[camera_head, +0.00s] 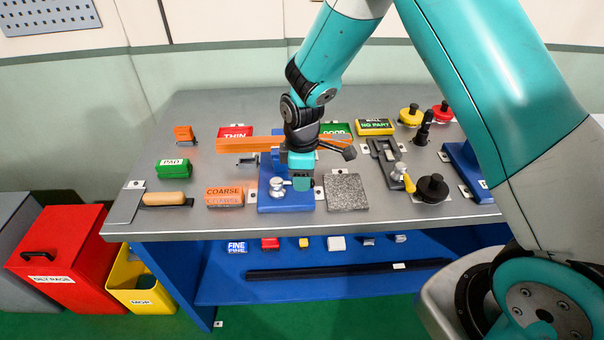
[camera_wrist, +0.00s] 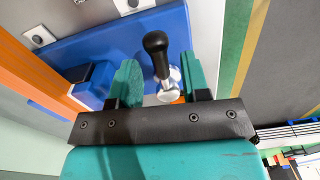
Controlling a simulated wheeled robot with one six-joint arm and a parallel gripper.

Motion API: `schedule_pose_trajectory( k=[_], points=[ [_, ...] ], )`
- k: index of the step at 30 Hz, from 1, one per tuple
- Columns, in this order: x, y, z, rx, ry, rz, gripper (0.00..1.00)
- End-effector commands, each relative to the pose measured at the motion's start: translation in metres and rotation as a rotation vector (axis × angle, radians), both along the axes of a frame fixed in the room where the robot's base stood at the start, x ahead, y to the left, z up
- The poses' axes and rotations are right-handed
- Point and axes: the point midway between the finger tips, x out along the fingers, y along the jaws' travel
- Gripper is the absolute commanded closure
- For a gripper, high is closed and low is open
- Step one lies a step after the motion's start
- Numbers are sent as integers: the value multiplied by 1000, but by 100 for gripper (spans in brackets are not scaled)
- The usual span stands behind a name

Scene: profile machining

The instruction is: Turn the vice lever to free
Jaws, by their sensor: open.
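The blue vice (camera_head: 285,203) sits on the grey bench and also shows in the wrist view (camera_wrist: 105,45). The vice lever (camera_wrist: 156,48), with a black grip and a silver hub, stands between my fingers in the wrist view. My gripper (camera_wrist: 162,80) is open, with a green finger on each side of the lever. I cannot tell whether either finger touches it. In the head view my gripper (camera_head: 302,183) points down over the vice and hides part of it. An orange profile (camera_head: 240,144) lies across the vice, behind my gripper.
A grey speckled block (camera_head: 346,192) lies close to the right of the vice. The orange COARSE block (camera_head: 224,197) lies to its left. A clamp with a yellow handle (camera_head: 404,179) and a black knob (camera_head: 432,188) stand further right.

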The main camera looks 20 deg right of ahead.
Motion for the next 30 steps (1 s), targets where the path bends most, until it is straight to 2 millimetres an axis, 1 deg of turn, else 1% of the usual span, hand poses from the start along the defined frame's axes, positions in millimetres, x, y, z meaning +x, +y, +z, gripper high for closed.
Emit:
schedule_pose_trajectory(
  k=[4,12,13,14,15,18,26,30],
  points=[
    [0,0,-8,0,0,0,57],
    [0,0,-10,1,-1,0,57],
    [0,0,-10,1,-1,0,62],
    [0,0,-10,1,-1,0,69],
    [0,0,-10,1,-1,0,78],
    [0,0,-10,0,-1,0,100],
    [0,-2,-10,0,0,-10,100],
    [-2,-14,-10,0,0,-59,100]
  ],
)
